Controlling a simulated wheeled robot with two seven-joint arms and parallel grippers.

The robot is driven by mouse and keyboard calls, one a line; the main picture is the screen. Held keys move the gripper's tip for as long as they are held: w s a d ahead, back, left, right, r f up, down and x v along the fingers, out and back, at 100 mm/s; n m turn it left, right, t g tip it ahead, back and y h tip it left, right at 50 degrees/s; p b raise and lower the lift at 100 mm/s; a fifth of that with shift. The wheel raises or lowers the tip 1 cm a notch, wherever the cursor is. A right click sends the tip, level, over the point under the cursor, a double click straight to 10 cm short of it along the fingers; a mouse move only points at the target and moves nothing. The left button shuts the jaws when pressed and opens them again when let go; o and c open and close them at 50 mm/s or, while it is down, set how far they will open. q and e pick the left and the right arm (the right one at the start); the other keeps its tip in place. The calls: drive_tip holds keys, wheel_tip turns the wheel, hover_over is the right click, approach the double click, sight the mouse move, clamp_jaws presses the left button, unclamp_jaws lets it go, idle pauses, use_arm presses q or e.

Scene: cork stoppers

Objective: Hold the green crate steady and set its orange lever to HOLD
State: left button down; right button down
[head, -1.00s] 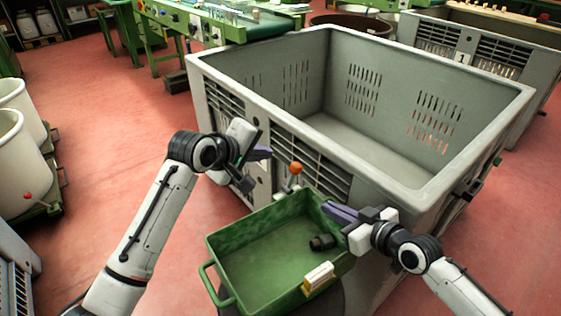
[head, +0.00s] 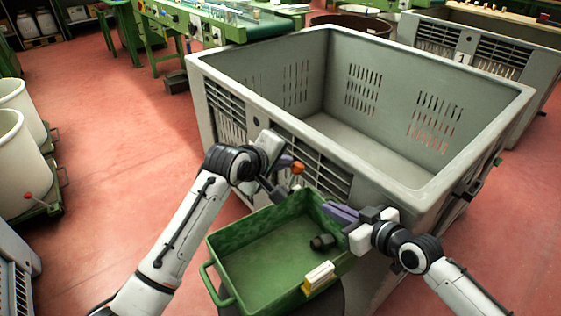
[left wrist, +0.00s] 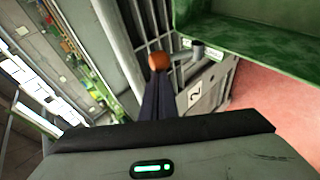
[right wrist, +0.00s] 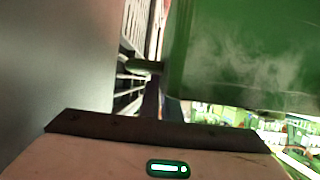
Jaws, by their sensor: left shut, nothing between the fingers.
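The green crate (head: 225,245) stands open in front of the large grey bin. Its orange lever knob (head: 298,168) shows just beyond its far edge. My left gripper (head: 287,161) is shut and empty, its fingertips right at the knob. In the left wrist view the knob (left wrist: 158,61) sits at the tips of the dark fingers; I cannot tell whether they touch. No HOLD mark is legible. My right gripper (head: 340,212) is at the crate's right end, its fingers closed on what looks like a green handle (right wrist: 145,66), partly hidden.
The large grey bin (head: 440,190) rises close behind and right of the crate. A dark cylinder (head: 322,242) lies inside the crate, and a cream and yellow block (head: 318,278) sits at its front edge. Red floor (head: 110,170) is clear to the left.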

use_arm(q)
drive_tip(key=shift+d+f, duration=0.1)
drive_tip(key=shift+d, duration=0.65)
use_arm(e)
drive_tip(key=shift+a, duration=0.1)
use_arm(q)
drive_tip(key=shift+s+d, duration=0.1)
use_arm(e)
drive_tip(key=shift+a, duration=0.1)
use_arm(q)
drive_tip(key=s+a+r, duration=0.4)
drive_tip(key=a+r, duration=0.4)
drive_tip(key=shift+s+a+r, duration=0.25)
drive_tip(key=shift+s+r, duration=0.05)
drive_tip(key=shift+s, duration=0.1)
use_arm(e)
drive_tip(key=shift+d, duration=0.2)
drive_tip(key=c, duration=1.9)
unclamp_jaws()
